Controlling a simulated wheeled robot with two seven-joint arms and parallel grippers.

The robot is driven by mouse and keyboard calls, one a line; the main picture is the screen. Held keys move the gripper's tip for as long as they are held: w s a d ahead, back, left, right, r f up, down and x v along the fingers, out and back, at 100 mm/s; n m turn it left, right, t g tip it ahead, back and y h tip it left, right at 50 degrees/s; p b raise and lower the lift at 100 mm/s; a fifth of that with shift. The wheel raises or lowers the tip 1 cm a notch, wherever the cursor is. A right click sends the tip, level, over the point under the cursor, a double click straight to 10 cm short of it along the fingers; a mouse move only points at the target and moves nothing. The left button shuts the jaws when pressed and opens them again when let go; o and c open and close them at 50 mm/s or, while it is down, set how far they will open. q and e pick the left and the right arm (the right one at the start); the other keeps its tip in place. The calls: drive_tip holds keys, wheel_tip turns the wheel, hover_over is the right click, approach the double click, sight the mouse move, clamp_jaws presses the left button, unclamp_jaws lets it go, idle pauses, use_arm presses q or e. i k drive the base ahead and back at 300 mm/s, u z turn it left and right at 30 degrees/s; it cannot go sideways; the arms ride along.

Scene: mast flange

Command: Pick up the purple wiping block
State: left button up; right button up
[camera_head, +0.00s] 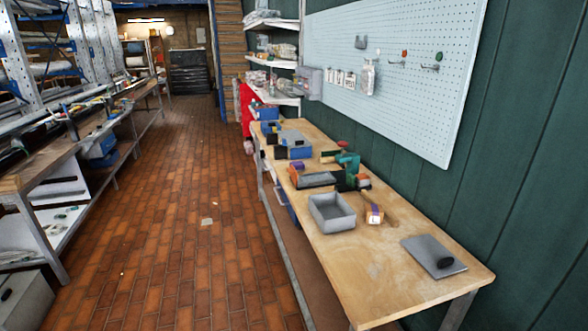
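Neither of my grippers shows in the head view.
The open grey bin (320,225) stands left of the block. Tools and blue boxes (299,151) crowd the bench's far half. A pegboard (420,90) hangs behind. The brick floor (190,240) is open.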

sight(299, 165)
drive_tip(key=u, duration=0.7)
drive_tip(key=i, duration=1.25)
drive_tip(key=u, duration=0.4)
drive_tip(key=i, duration=1.35)
drive_tip(key=z, duration=0.5)
